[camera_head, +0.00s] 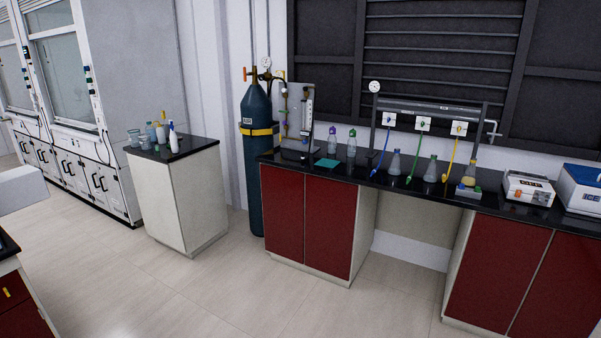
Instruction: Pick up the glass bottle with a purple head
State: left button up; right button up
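A glass bottle with a purple head (332,141) stands upright on the black counter (300,163) above the red cabinets, toward the counter's left end. A similar bottle with a green head (352,142) stands just to its right. A small teal square (327,163) lies flat in front of the two bottles. Neither of my grippers shows in the head view, and nothing is seen touching the purple-headed bottle.
A dark gas cylinder (257,160) stands left of the counter. Several flasks and coloured hoses (445,150) line the counter's right part. A small cabinet (172,195) holds several bottles at left. The pale floor (200,300) in front is clear.

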aim_at(332, 139)
jog(key=i+z, duration=0.1)
jog(key=i, duration=0.95)
jog(key=i+j, duration=0.2)
jog(key=i, duration=0.8)
jog(key=l+z, duration=0.05)
